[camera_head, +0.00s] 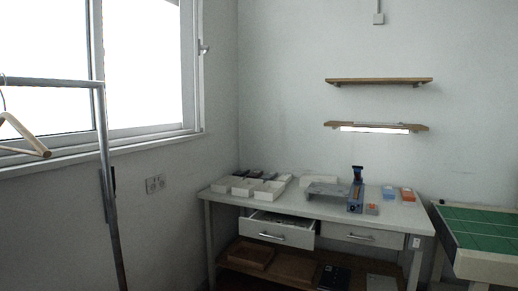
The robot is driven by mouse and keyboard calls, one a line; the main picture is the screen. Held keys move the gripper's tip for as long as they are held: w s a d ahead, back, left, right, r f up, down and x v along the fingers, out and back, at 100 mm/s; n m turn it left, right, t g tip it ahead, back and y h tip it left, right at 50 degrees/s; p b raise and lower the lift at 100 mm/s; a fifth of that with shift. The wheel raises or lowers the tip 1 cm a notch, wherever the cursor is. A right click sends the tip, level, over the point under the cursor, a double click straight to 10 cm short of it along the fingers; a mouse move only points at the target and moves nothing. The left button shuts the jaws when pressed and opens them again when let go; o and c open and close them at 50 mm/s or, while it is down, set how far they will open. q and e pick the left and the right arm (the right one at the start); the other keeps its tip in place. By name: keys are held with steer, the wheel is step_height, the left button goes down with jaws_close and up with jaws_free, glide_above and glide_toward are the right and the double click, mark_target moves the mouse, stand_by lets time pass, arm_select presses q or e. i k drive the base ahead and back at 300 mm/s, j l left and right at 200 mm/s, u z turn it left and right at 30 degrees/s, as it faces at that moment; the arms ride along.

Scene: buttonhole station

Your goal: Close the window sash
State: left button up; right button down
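The white-framed window (189,65) fills the upper left of the head view, set in the left wall. It has bright panes on both sides of an upright bar (97,45). A small handle (204,48) shows at the window's right edge. I cannot tell from this angle whether the sash stands open or shut. The left and top parts of the window are cut off by the picture edge. Neither of my grippers is in view.
A metal clothes rack (106,150) with a wooden hanger (24,134) stands before the window. A workbench (405,215) has its left drawer (287,235) pulled out. A green-topped table (480,228) is at right. Shelves (378,81) hang above the bench.

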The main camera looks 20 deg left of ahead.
mark_target(190, 44)
steer(key=i, duration=1.2)
steer(key=i+u, duration=0.25)
steer(key=i, duration=0.25)
steer(key=i+l+u, duration=0.3)
steer(key=i, duration=0.2)
steer(key=i+u, duration=0.2)
steer(key=u, duration=0.15)
steer(key=i+u, duration=0.2)
steer(key=u, duration=0.15)
steer(key=i+u, duration=0.2)
steer(key=u, duration=0.15)
